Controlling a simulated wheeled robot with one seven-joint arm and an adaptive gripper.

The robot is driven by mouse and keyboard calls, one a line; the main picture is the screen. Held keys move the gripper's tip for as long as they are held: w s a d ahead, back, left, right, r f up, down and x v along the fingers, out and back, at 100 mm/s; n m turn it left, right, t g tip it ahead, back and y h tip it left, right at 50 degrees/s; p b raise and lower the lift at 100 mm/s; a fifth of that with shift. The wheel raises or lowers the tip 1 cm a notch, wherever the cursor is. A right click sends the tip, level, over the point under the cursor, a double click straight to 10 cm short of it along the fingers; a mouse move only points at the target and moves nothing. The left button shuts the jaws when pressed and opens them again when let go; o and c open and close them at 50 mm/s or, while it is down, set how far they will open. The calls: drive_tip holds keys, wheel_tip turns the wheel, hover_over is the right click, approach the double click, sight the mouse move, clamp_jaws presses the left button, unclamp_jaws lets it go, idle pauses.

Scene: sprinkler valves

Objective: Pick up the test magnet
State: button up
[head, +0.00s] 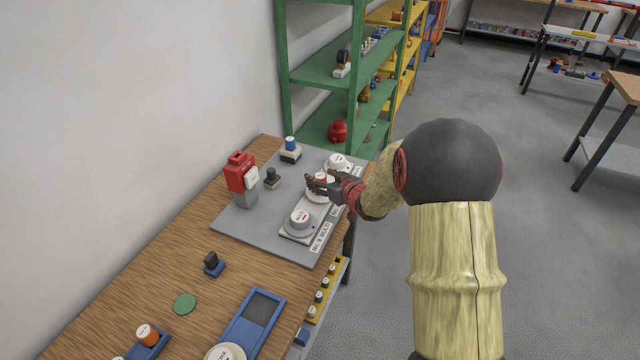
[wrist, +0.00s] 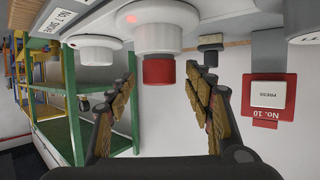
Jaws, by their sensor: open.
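A small red cylinder (wrist: 158,71), which appears to be the test magnet, sits on the middle of several white round units (wrist: 150,27) in the wrist view, which is upside down. In the head view my fingers partly hide this red top (head: 322,175). My gripper (head: 318,184) is open at the middle unit. In the wrist view its two fingers (wrist: 160,80) stand on either side of the red cylinder, with gaps, and hold nothing.
A red box (head: 239,172) marked No. 10 stands on the grey board (head: 240,222), near a dark block (head: 272,175) and a blue-topped piece (head: 291,145). A near white unit (head: 299,217) flanks the gripper. A green shelf (head: 320,75) stands behind the bench.

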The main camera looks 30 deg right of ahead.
drive_tip(key=shift+w+f, duration=0.2)
drive_tip(key=shift+w, duration=0.35)
drive_tip(key=shift+c, duration=0.4)
clamp_jaws()
drive_tip(key=shift+r, duration=0.15)
